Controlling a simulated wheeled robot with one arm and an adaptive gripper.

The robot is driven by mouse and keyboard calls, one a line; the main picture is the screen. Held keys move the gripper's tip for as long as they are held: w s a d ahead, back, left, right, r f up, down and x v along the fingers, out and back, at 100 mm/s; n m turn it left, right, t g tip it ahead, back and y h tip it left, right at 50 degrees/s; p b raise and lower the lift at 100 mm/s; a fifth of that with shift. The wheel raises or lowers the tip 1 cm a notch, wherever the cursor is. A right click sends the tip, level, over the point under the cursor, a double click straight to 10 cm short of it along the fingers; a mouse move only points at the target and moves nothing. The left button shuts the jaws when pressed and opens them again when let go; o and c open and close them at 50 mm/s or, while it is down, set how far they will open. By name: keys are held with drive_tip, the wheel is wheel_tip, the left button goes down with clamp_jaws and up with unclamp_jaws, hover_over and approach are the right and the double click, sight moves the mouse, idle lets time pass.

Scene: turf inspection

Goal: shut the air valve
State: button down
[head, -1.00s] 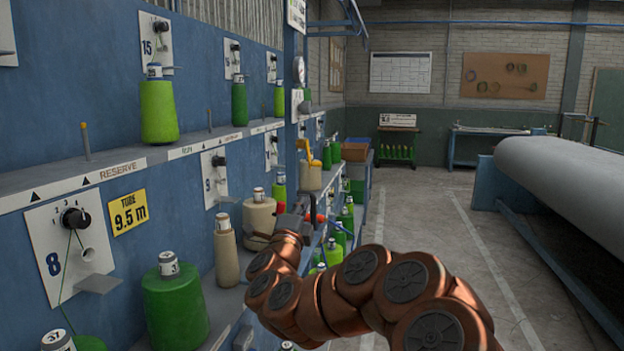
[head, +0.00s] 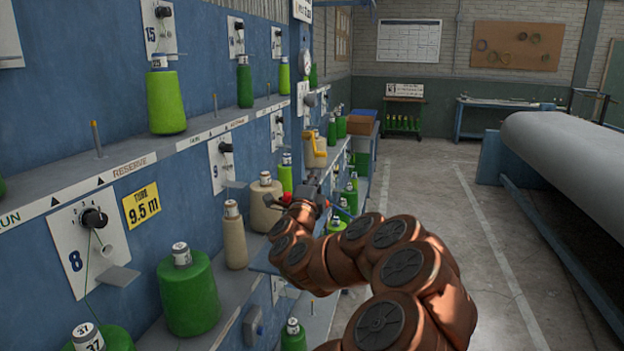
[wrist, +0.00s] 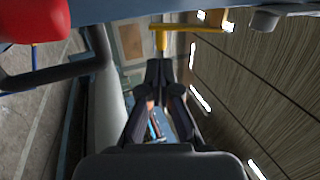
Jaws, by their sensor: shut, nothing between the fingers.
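The air valve's yellow handle (head: 316,152) is in the middle of the head view, in front of the blue rack. In the wrist view the handle (wrist: 195,27) runs across the top, with a short leg hanging down at its left end. My gripper (wrist: 160,65) is shut and empty, its fingertips right by the lower end of that leg. I cannot tell whether they touch. In the head view my gripper (head: 313,180) is small, just below the handle, and partly hidden by my own arm. The valve body is not clearly visible.
A red part (wrist: 35,20) and a dark pipe lie close at the upper left of the wrist view. Thread cones, such as a large green one (head: 188,295), stand on the rack shelves. A big grey roll (head: 570,155) is at the right. The aisle floor between is clear.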

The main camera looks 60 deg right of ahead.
sight(323, 156)
drive_tip(key=p+x, duration=0.1)
drive_tip(key=x, duration=0.3)
drive_tip(key=shift+d+r+p, duration=0.1)
drive_tip(key=shift+r+p, duration=0.1)
drive_tip(key=shift+p, duration=0.2)
drive_tip(key=shift+p+x, duration=0.3)
drive_tip(key=shift+x, duration=0.5)
drive_tip(key=shift+d+f+b, duration=0.1)
drive_tip(key=shift+f+b, duration=0.15)
drive_tip(key=shift+b, duration=0.3)
